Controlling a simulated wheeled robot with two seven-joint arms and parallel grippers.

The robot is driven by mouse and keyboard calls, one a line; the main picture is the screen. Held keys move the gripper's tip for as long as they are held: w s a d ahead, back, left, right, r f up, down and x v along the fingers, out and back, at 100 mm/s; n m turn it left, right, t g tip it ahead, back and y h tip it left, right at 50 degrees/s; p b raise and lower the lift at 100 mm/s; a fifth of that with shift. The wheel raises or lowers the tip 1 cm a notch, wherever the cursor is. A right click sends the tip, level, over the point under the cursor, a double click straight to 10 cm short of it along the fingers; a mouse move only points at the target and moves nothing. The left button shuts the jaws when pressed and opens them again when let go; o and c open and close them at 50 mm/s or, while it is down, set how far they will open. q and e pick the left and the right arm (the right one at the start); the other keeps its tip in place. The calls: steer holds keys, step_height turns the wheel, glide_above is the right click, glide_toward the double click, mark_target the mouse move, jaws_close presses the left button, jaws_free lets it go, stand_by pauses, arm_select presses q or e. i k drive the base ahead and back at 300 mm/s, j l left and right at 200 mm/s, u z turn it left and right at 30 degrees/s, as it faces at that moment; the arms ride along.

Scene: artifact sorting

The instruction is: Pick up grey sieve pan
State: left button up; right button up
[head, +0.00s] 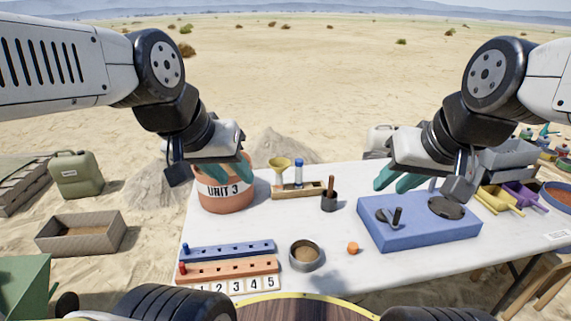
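A small round grey pan (304,262) with a sand-brown inside stands near the front middle of the white table; it looks like the grey sieve pan. My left gripper (218,176) hangs in front of the terracotta pot marked UNIT 3, up and to the left of the pan. Its teal fingers look apart with nothing between them. My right gripper (397,182) hangs above the left back part of the blue box, up and to the right of the pan. Its teal fingers are apart and empty. Neither gripper touches the pan.
The terracotta pot (226,198) is back left. Blue (228,250) and orange (230,267) peg racks lie left of the pan, an orange lump (352,248) right of it. The blue box (420,236) bears a dark disc (446,207). A funnel stand (298,189) and black cup (329,202) stand behind.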

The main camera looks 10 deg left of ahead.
mark_target(305, 255)
steer(key=k+l+u, duration=0.2)
steer(key=u, duration=0.15)
steer(key=k+l+u, duration=0.45)
steer(key=u, duration=0.25)
